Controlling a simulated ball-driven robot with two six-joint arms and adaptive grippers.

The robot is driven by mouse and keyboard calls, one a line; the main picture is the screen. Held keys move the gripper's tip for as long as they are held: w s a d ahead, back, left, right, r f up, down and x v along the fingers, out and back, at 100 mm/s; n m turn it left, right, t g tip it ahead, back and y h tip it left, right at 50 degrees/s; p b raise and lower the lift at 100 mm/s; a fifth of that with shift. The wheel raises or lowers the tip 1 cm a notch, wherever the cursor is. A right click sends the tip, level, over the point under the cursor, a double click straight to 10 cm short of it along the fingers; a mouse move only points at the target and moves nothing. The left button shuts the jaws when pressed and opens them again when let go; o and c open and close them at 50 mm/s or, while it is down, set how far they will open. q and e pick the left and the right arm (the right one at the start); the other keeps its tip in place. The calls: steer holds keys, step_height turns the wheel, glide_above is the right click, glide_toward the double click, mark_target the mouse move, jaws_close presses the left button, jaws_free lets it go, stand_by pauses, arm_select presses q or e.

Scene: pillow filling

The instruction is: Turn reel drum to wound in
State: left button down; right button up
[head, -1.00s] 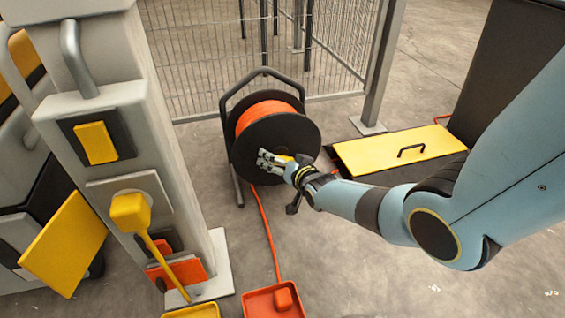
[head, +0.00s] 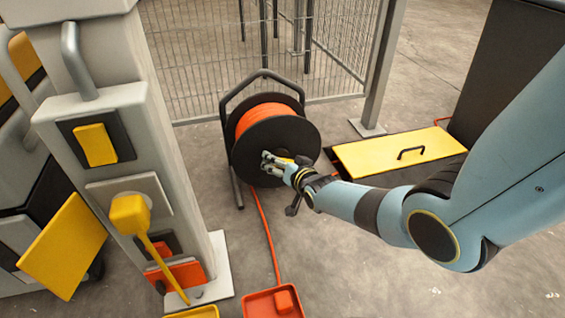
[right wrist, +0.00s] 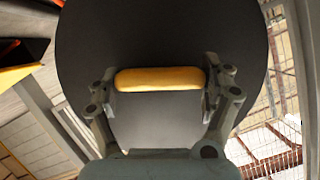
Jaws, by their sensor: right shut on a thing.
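The reel drum (head: 283,133) has black side discs with orange cable (head: 262,113) wound between them. It stands in a black tubular frame (head: 232,97) on the floor, and an orange cable (head: 264,225) runs from it across the floor. My right gripper (head: 270,165) is at the front disc, low on its face. In the right wrist view my right gripper (right wrist: 160,95) is shut on a yellow handle (right wrist: 160,78), which lies between its fingers in front of the dark disc (right wrist: 165,35). In the head view the gripper mostly hides the handle. My left gripper does not show.
A grey post (head: 165,130) with yellow and orange fittings stands at the left. A yellow hatch lid (head: 375,155) with a black handle lies right of the reel. A mesh fence (head: 205,60) is behind. An orange tray (head: 262,304) sits on the floor in front.

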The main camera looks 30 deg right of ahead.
steer(key=shift+d+m, duration=0.1)
steer(key=shift+m, duration=0.2)
steer(key=shift+m+t+y, duration=0.4)
steer(key=shift+m+y, duration=0.3)
steer(key=shift+m, duration=0.3)
steer(key=shift+f+m+t+y, duration=0.1)
steer(key=shift+m+t+y, duration=0.35)
steer(key=shift+m, duration=0.65)
steer(key=o, duration=1.6)
steer(key=shift+s, duration=0.1)
steer(key=v, duration=1.2)
